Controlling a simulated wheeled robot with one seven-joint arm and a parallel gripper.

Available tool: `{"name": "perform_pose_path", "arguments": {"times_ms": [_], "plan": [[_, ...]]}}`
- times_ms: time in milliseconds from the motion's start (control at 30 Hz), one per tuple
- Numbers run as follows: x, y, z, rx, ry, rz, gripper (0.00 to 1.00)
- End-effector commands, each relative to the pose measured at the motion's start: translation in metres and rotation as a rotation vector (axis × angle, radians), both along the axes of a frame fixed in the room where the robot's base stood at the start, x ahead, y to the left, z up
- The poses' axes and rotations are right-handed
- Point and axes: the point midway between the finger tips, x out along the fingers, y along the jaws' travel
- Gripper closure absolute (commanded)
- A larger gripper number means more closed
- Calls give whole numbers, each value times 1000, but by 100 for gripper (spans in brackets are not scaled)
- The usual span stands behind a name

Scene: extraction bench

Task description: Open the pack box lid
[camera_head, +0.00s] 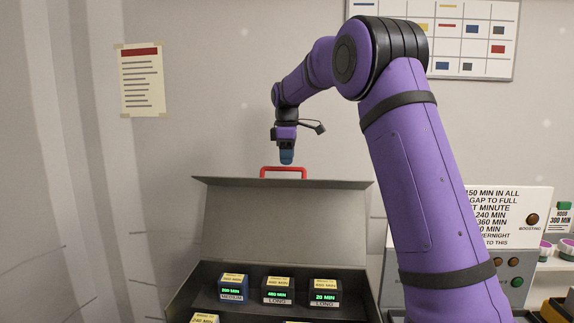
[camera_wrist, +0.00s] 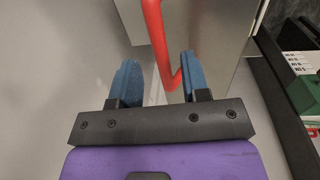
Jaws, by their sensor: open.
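The pack box (camera_head: 183,303) is a grey case in the lower middle of the head view. Its lid (camera_head: 270,220) stands raised at the back, with the inside facing me. A red handle (camera_head: 283,169) sits on the lid's top edge. My gripper (camera_head: 287,158) is just above the handle in the head view. In the wrist view my gripper (camera_wrist: 158,85) has its blue fingers apart, and the red handle (camera_wrist: 158,40) runs between them, nearer the right finger. I cannot tell whether it touches that finger.
Several dark battery packs with green displays, such as one marked LONG (camera_head: 277,290), sit inside the box. A grey panel with buttons (camera_head: 511,240) stands at the right. A wall is behind the lid, with a notice (camera_head: 141,80) and a chart (camera_head: 470,40).

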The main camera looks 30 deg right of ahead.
Motion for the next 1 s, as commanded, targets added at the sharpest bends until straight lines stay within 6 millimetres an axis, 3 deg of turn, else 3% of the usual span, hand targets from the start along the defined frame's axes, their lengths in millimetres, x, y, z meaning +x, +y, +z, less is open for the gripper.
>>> {"name": "perform_pose_path", "arguments": {"times_ms": [200,567,767,1000], "plan": [[2,-1,-22,1,1,0,58],[2,-1,-27,0,-1,0,58],[2,-1,-27,0,0,0,99],[1,0,-26,-3,-5,0,100]]}}
